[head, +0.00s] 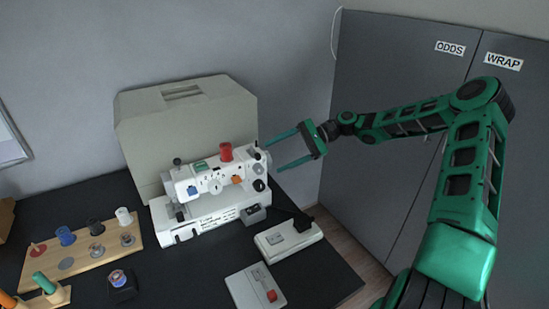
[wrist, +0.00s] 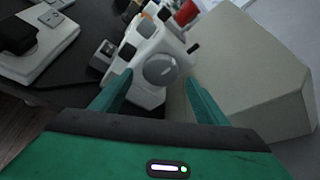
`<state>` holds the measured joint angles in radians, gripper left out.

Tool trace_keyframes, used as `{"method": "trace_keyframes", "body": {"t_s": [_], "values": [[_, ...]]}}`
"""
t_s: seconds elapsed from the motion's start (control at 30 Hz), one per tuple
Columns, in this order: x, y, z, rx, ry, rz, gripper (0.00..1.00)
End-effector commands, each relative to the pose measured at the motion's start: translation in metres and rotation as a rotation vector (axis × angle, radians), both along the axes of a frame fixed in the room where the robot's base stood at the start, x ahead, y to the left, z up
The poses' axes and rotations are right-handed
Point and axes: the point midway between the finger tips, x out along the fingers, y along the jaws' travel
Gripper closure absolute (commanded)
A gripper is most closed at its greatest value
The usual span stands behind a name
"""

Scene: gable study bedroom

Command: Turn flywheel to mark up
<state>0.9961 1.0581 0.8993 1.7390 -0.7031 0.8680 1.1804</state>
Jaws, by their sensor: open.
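A white sewing machine (head: 212,190) stands on the dark table, with a red spool on top. Its flywheel is the round grey disc (wrist: 160,70) on the machine's right end, facing my gripper in the wrist view. I cannot make out a mark on it. In the head view the flywheel is seen nearly edge-on and is hard to tell apart. My gripper (head: 273,158) is open and empty just right of that end. In the wrist view its two fingers (wrist: 158,79) point toward the disc, one to each side, apart from it.
A beige machine cover (head: 187,120) stands behind the machine. A wooden spool rack (head: 82,248) is at left. Grey cabinets (head: 405,75) stand at right.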

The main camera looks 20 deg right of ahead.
Motion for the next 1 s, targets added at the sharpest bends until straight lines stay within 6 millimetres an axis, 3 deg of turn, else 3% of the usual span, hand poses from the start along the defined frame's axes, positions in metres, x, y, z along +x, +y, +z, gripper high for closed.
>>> {"method": "trace_keyframes", "body": {"t_s": [0.3,0.5,1.0], "values": [[0.0,-0.058,0.018,0.0,0.0,-0.005,0.32],[-0.001,-0.081,0.025,0.0,0.002,-0.003,0.32],[-0.001,-0.088,0.028,-0.001,0.003,-0.002,0.32]]}}
